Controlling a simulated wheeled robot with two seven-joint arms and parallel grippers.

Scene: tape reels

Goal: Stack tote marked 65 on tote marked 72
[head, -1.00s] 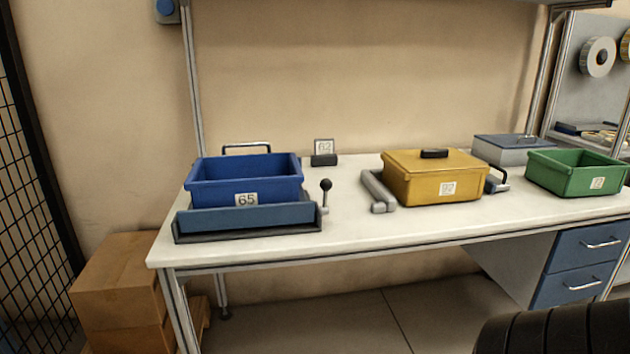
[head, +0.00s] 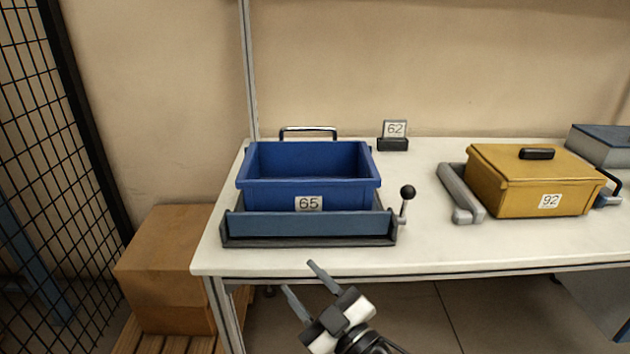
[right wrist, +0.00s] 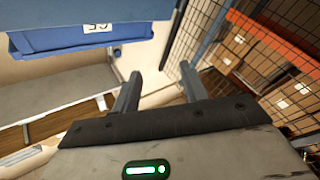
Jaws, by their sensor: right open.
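The blue tote marked 65 (head: 308,188) sits upright and open-topped in a low blue-grey holder (head: 308,223) at the left end of the table. A lever with a black ball knob (head: 407,193) stands at the holder's right side. My right gripper (head: 298,276) is open and empty, in front of the table's front edge and below the tote. In the right wrist view its two fingers (right wrist: 160,90) are spread with nothing between them, and the underside of a blue part with an upside-down label (right wrist: 98,28) shows at upper left. The tote marked 72 and my left gripper are not in view.
A yellow lidded box marked 92 (head: 530,185) stands to the right beside a grey bar (head: 460,195). A sign marked 62 (head: 394,134) stands at the back. A cardboard box (head: 170,265) and a mesh fence (head: 60,150) are at left.

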